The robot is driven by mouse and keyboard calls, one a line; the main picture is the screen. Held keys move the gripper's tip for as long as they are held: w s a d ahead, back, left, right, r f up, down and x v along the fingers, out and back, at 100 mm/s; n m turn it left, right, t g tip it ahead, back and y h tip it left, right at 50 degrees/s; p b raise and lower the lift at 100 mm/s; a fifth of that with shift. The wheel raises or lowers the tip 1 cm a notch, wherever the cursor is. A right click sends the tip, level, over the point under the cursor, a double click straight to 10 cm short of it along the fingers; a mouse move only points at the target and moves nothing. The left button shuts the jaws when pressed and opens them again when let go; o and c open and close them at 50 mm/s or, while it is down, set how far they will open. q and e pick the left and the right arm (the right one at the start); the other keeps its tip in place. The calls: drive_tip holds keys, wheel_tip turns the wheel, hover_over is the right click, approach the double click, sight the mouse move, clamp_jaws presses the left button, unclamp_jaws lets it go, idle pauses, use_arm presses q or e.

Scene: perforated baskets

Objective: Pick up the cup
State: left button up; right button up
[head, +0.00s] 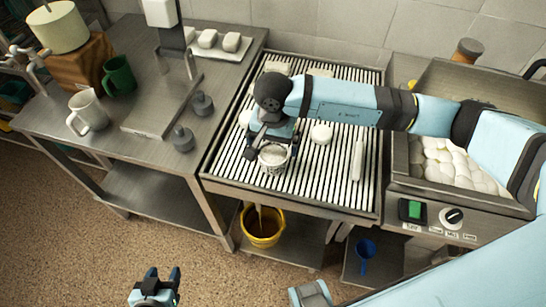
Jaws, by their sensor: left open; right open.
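A small whitish round cup-like thing (273,159) stands on the slatted rack in the middle. My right gripper (272,153) reaches in from the right and is over it, with open fingers on either side; I cannot tell whether they touch it. A white mug (88,113) and a green mug (119,77) stand on the steel table at left. My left gripper (157,280) is open and empty at the bottom, above the floor.
The slatted rack (325,190) also holds a white ball-like piece (322,134) and a pale stick (357,160). Weights (183,138) and a scale stand on the left table. A tray of white lumps (455,165) is at right. A yellow bucket (262,228) sits below.

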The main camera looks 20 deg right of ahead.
sight(273, 157)
drive_tip(key=shift+s+f+p, duration=0.1)
drive_tip(key=shift+f+p, duration=0.45)
drive_tip(key=shift+f, duration=2.25)
drive_tip(key=shift+c, duration=0.5)
drive_tip(key=c, duration=0.7)
